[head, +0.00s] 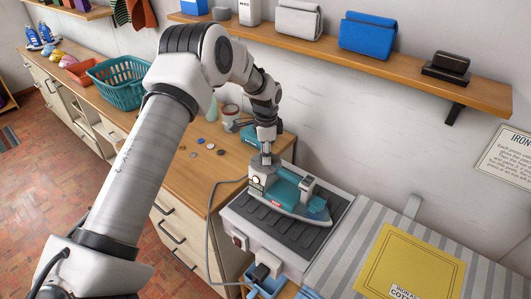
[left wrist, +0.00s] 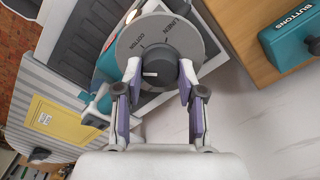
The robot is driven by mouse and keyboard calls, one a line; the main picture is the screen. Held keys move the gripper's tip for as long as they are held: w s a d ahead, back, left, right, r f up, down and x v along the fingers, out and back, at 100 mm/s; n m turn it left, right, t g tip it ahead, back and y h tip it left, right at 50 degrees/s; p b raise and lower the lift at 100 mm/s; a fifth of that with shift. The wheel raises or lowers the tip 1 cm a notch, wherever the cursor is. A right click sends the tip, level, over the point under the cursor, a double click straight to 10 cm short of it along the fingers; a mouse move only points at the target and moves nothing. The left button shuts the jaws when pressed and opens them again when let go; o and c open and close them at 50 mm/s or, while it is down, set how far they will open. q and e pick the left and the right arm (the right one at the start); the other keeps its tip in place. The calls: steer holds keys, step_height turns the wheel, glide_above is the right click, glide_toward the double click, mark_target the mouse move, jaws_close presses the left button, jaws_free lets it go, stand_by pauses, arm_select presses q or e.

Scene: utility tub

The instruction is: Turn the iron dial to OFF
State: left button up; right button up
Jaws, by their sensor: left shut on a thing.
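The iron (head: 290,193) is teal and grey and rests on a dark ribbed stand (head: 252,220) on a pale unit. Its dial (left wrist: 155,66) is a dark grey knob on a round grey plate, seen close in the left wrist view. The plate shows the words COTTON and LINEN; other markings are hidden or unreadable. A white pointer mark on the knob points left in that view. My left gripper (left wrist: 158,78) is shut on the dial, one finger on each side. In the head view my left gripper (head: 264,158) reaches the iron's rear end. My right gripper is not seen.
A striped ironing surface (head: 345,262) with a yellow card (head: 412,262) lies right of the stand. A teal basket (head: 118,84) and several loose buttons are on the wooden counter (head: 165,150). A wall shelf (head: 400,68) runs above. A grey cord hangs left of the stand.

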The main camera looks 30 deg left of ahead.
arm_select(q)
steer(key=n, duration=0.3)
steer(key=shift+s+d+f+n, duration=0.1)
steer(key=shift+f+n, duration=0.1)
steer(key=shift+n, duration=0.1)
steer(key=n, duration=0.3)
steer(key=shift+n, duration=0.3)
steer(key=n+p, duration=0.1)
steer(key=n, duration=0.5)
steer(key=shift+n, duration=0.3)
steer(key=n+p, duration=0.1)
steer(key=n, duration=0.6)
steer(key=n+p, duration=0.1)
steer(key=n, duration=0.5)
steer(key=shift+n, duration=0.3)
